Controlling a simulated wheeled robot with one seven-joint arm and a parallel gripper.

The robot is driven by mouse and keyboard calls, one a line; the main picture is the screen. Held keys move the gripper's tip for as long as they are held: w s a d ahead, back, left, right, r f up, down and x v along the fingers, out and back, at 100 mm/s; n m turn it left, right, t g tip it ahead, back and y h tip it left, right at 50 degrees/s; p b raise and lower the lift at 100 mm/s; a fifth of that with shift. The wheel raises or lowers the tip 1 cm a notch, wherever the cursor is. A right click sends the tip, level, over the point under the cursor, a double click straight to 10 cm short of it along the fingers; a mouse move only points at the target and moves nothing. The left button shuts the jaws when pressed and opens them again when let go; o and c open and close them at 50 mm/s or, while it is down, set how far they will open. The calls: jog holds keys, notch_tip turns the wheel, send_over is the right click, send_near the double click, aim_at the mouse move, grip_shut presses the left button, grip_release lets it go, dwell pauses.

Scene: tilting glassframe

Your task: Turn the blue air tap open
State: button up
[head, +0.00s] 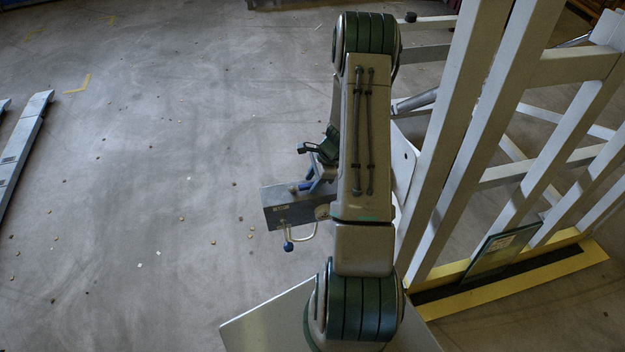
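A grey metal box (284,212) with a small label sits left of my arm. A small blue part (304,186), which may be the blue air tap, shows at the box's upper edge. A bent metal lever (303,236) with a dark blue ball knob (289,246) shows at the box's lower side; I cannot tell for sure which blue part is the tap. My gripper (308,148) shows as a dark green shape just above the box, partly hidden behind my arm. Its fingers are too small to read, and I cannot tell whether it touches the blue part.
A large frame of pale beams (480,130) stands close on the right, with a glass pane (492,250) and a yellow-and-black base strip (510,280). The concrete floor at left is open, with small scattered bits. A grey rail (25,140) lies at the far left.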

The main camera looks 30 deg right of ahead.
grip_shut()
jog(key=shift+w, duration=0.1)
jog(key=w+n+b, duration=0.1)
jog(key=n, duration=0.1)
jog(key=w+n+g+b, duration=0.1)
jog(key=n, duration=0.1)
jog(key=shift+w+d+f+g, duration=0.1)
jog(key=shift+w+f+g, duration=0.1)
jog(key=shift+g, duration=0.1)
jog(key=w+a+n+g+h+b, duration=0.3)
jog(key=w+n+b, duration=0.3)
jog(key=n, duration=0.8)
jog(key=shift+a+r+g+b, duration=0.25)
jog(key=shift+a+g+b, duration=0.2)
jog(key=shift+a, duration=0.45)
